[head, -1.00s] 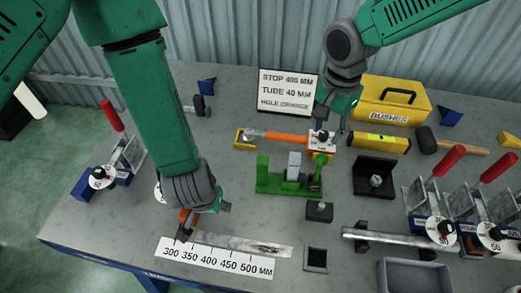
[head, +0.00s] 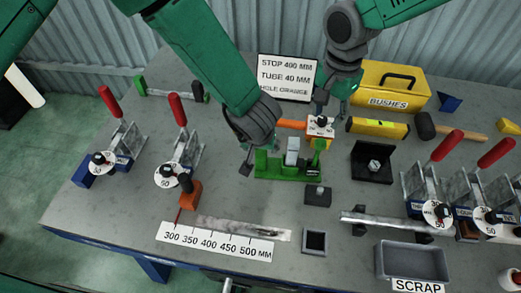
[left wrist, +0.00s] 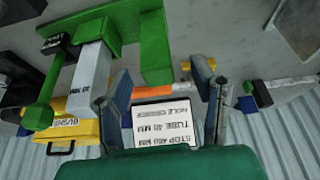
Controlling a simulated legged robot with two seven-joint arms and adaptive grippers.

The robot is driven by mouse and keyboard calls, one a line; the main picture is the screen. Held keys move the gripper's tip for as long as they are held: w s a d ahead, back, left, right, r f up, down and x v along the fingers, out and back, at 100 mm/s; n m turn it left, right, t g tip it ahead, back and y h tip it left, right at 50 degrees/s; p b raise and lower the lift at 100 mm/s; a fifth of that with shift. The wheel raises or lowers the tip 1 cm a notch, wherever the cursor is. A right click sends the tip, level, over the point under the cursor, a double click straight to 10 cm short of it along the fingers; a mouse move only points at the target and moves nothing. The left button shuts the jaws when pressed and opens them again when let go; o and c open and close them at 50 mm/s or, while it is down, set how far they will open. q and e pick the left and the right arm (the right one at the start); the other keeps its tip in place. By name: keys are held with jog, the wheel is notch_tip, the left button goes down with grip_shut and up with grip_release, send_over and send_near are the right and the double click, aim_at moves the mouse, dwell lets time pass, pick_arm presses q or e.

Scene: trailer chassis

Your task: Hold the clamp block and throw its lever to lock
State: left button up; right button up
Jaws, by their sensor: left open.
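A green fixture (head: 285,172) stands mid-bench, with a grey upright block and a green handle on its right. In the left wrist view its green plate (left wrist: 95,30) and a grey block marked 40 MM fill the upper left. An orange block (head: 188,194) with a dark upright knob stands by the scale; I cannot tell which is the clamp block. My left gripper (head: 255,155) is at the fixture's left end.
A ruler (head: 215,241) and a flat bar lie in front. Red-handled toggle clamps (head: 115,145) stand left and right. A sign (head: 287,78), a yellow BUSHES box (head: 390,90), a mallet and a SCRAP tray (head: 410,262) surround the fixture.

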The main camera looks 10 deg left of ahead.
pick_arm(q)
jog(key=x, duration=0.5)
jog(key=shift+w+d+f, duration=0.1)
jog(key=shift+d+f, duration=0.2)
pick_arm(e)
jog(key=shift+d, duration=0.35)
pick_arm(q)
jog(key=shift+w+a+f, duration=0.1)
jog(key=shift+w+f, duration=0.1)
jog(key=shift+f, duration=0.3)
jog(key=shift+a, duration=0.1)
pick_arm(e)
jog(key=shift+a, duration=0.15)
